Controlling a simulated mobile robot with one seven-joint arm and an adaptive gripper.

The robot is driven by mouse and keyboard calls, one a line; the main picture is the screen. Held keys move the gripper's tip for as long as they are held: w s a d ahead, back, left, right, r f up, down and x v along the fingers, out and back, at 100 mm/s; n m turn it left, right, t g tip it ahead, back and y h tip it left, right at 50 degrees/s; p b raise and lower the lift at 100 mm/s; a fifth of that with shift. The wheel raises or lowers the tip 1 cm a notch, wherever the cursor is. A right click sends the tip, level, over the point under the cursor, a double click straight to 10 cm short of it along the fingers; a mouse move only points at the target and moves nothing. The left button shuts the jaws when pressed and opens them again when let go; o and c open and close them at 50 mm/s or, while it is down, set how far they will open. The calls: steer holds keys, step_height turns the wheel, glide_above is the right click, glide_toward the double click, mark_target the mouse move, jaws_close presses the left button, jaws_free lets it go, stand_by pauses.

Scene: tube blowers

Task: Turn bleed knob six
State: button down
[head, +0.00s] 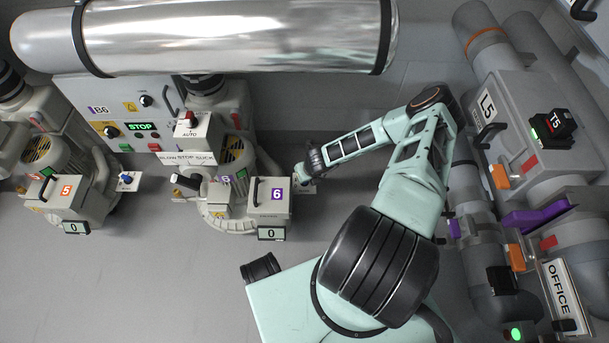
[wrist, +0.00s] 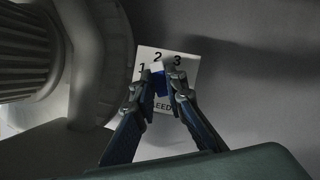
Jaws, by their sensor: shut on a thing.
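Bleed knob six (wrist: 160,84) is blue and sits on a white plate (wrist: 149,54) marked 1, 2, 3 and, partly hidden, "BLEED". My gripper (wrist: 160,76) is shut on the knob in the wrist view, with one finger on each side. The knob lies below the number 2; its exact pointing is hard to tell behind the fingers. In the head view my gripper (head: 301,172) is at the right side of blower unit six (head: 270,210), which has a purple 6 label, and it hides most of the knob there.
Blower five (head: 60,195), with its own blue knob (head: 127,179), stands at the left. A silver pipe (head: 230,35) runs across the top. Grey pipes with the L5 box (head: 510,120) and the OFFICE sign (head: 562,290) stand at the right. Floor between is clear.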

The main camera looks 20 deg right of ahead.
stand_by(0.3)
steer(key=c, duration=2)
jaws_free()
steer(key=shift+o, duration=0.2)
steer(key=shift+r, duration=0.1)
steer(key=v, duration=1.1)
steer(key=shift+s+r, duration=0.25)
steer(key=shift+r, duration=0.1)
steer(key=shift+a, duration=0.1)
